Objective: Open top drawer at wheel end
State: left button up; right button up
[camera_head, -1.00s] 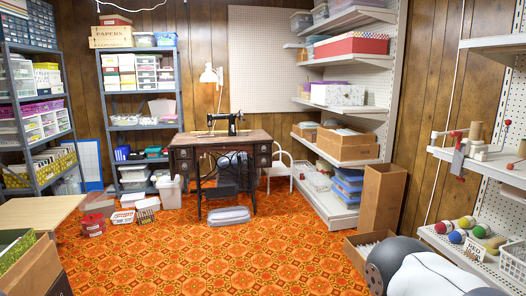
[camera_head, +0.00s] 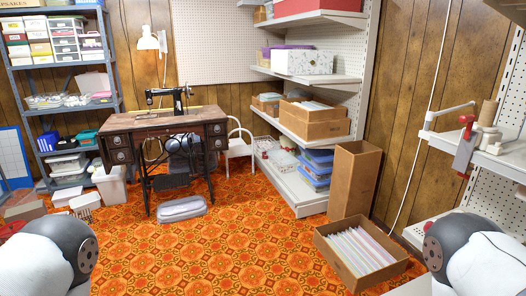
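The treadle sewing table (camera_head: 160,122) stands ahead, left of centre, with a dark sewing machine (camera_head: 168,97) on top. It has small drawers with round pulls at both ends. The left-end drawers (camera_head: 117,148) are stacked, and the right-end drawers (camera_head: 216,136) are stacked too. All of them look shut. Which end has the wheel cannot be told clearly. Parts of my two arms show at the bottom left and bottom right corners. Neither gripper is in view.
Orange patterned carpet (camera_head: 200,250) lies clear in front of the table. A grey cushion-like bundle (camera_head: 182,209) lies before the treadle. A white chair (camera_head: 238,145) stands right of the table. An open box of files (camera_head: 358,252) and a tall cardboard box (camera_head: 354,180) stand at right.

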aim_at(217, 128)
jog(key=i+z, duration=0.1)
jog(key=i, duration=2.45)
jog(key=i+u, duration=0.2)
jog(key=i, duration=0.3)
jog(key=i+l+u, duration=0.2)
jog(key=i, duration=0.25)
jog(key=i+l+u, duration=0.2)
jog(key=i, duration=0.3)
jog(key=i+l+u, duration=0.2)
jog(key=i, duration=0.25)
